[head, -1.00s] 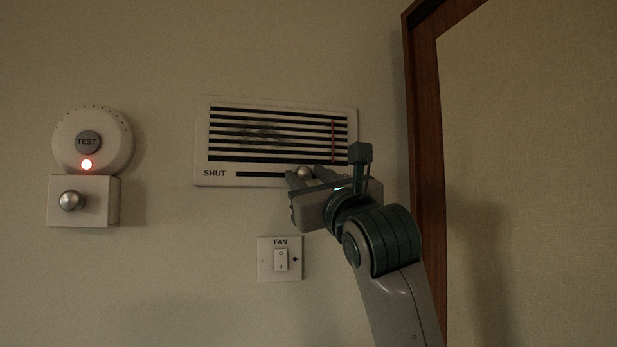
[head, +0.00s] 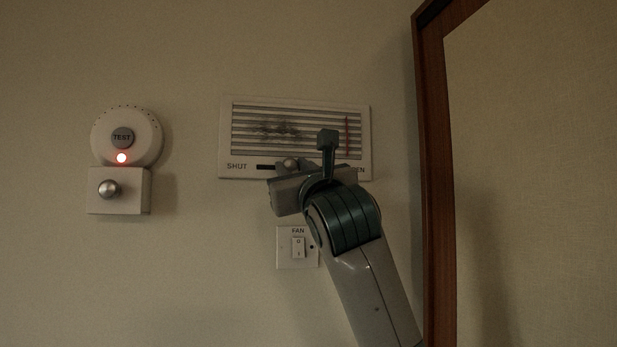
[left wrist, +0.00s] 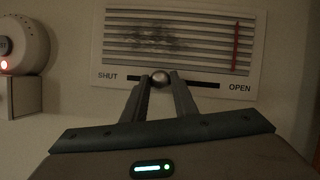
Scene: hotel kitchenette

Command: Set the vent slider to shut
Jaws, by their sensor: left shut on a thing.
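The white vent (head: 226,140) is on the wall, with a slot marked SHUT at its left end and OPEN at its right. Its round metal slider knob (head: 290,163) stands somewhat left of the slot's middle; it also shows in the left wrist view (left wrist: 160,78). My left gripper (head: 292,168) is shut on the knob, with one finger on each side, seen clearly in the left wrist view (left wrist: 160,86). The slats look grey, with narrow dark gaps. In the head view my gripper hides the slot's right part. My right gripper is not in view.
A round detector with a TEST button (head: 122,137) and lit red light sits at left, above a box with a metal knob (head: 109,189). A FAN switch (head: 298,247) is just below the vent, close to my arm. A wooden frame (head: 434,180) stands at right.

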